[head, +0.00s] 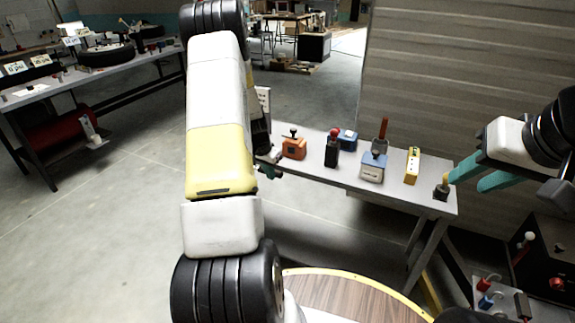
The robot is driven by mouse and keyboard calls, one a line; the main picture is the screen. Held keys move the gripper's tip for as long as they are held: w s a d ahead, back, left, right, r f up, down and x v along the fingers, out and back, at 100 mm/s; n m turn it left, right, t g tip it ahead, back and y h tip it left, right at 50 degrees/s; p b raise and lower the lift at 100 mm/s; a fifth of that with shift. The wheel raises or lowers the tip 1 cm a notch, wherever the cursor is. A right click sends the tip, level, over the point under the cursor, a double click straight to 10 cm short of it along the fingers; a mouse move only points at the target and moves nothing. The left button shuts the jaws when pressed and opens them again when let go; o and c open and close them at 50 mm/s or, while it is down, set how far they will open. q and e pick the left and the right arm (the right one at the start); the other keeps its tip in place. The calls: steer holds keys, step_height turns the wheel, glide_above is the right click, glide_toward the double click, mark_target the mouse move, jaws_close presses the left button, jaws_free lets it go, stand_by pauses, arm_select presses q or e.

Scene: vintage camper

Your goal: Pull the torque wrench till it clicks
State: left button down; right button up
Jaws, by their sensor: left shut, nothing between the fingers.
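No clear torque wrench can be made out. The closest shape is an upright brown handle (381,134) on a blue and white box (373,167) on the grey bench (330,179), but I cannot tell whether it is the wrench. My left gripper (271,166) is mostly hidden behind my own arm, near the bench's left end beside an orange box (294,148). It is shut and holds nothing.
A black block with a red ball (333,150), a small blue box (347,140) and a yellow box (412,166) also stand on the bench. A corrugated wall (450,60) rises behind it. A black unit with knobs (540,262) is at lower right. Open floor (110,200) lies left.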

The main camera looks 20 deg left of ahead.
arm_select(q)
steer(key=v, duration=0.8)
steer(key=shift+s, duration=0.2)
steer(key=shift+d, duration=0.1)
stand_by(0.6)
